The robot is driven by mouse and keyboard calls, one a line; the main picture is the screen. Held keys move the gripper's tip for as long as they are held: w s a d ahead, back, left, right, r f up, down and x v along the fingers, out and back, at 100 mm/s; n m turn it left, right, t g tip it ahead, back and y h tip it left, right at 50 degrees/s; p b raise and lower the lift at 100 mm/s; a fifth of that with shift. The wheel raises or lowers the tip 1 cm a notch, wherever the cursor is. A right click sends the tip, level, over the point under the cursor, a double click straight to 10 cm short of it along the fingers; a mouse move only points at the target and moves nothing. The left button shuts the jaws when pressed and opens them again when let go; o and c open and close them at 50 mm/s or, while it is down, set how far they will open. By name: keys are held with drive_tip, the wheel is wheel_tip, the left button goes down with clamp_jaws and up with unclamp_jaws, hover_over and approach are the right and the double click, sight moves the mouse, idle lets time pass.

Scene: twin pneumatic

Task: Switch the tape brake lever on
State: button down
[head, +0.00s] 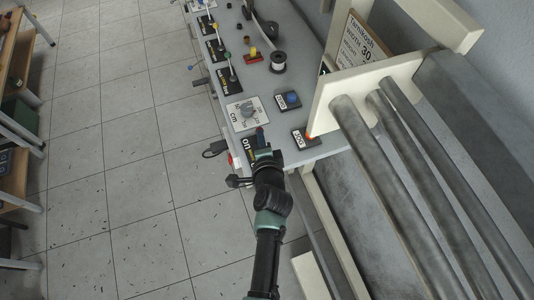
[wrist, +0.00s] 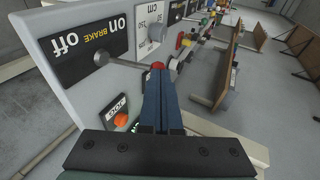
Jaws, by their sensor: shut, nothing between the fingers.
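The tape brake lever is a thin metal rod (wrist: 125,62) with a red knob (wrist: 158,66). It stands out from a black plate (wrist: 72,50) marked "on", "BRAKE" and "off"; the lettering is upside down in the wrist view. In the head view the plate (head: 248,144) is partly hidden by my arm. My gripper (wrist: 160,78) has its blue fingers together and empty. Their tips are right at the red knob; I cannot tell whether they touch it. In the head view my gripper (head: 261,141) is over the panel's near end. I cannot tell the lever's exact setting.
Pale metal framing (head: 350,95) and long grey rollers (head: 395,175) stand right. Tiled floor at left is open.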

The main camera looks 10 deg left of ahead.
drive_tip(key=shift+w+a+p, duration=0.4)
drive_tip(key=shift+w+a, duration=0.2)
drive_tip(key=shift+w, duration=0.25)
drive_tip(key=shift+r, duration=0.15)
drive_tip(key=shift+r, duration=0.15)
